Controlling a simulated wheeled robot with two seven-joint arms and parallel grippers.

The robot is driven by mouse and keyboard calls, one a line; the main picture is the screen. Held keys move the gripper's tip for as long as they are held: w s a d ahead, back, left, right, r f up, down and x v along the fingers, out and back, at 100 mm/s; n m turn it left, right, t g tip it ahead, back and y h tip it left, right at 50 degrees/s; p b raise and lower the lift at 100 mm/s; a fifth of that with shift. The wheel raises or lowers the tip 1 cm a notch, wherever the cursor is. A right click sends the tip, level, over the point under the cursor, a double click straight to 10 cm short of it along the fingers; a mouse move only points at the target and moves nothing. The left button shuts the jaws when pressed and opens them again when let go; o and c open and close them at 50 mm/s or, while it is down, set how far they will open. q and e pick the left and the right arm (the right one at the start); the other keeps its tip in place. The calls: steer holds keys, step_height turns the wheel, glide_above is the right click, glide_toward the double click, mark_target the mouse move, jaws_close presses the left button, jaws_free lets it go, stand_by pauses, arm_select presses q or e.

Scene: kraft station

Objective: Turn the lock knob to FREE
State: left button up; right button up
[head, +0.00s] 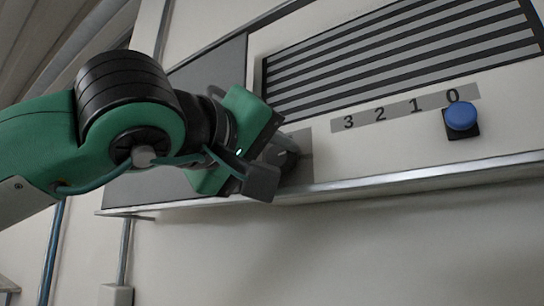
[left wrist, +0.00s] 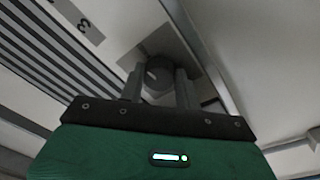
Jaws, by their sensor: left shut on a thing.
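The lock knob (head: 284,150) is a dark round knob on a grey plate on the pale panel, left of the number strip. The fingers and gripper body hide part of the knob in the head view. No FREE lettering can be read. My right gripper is not in view.
A striped grille (head: 400,55) is above. A metal ledge (head: 400,181) runs just below the knob. The wall below is clear.

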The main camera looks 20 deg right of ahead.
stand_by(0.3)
arm_select(q)
steer(key=o, duration=1)
steer(key=shift+d, duration=0.1)
steer(key=shift+c, duration=0.2)
steer(key=shift+a+f, duration=0.1)
steer(key=shift+a, duration=0.1)
steer(key=b+v, duration=0.4)
steer(key=v, duration=0.9)
steer(key=shift+s+a+b, duration=0.15)
steer(key=shift+a+b, duration=0.05)
steer(key=shift+b, duration=0.2)
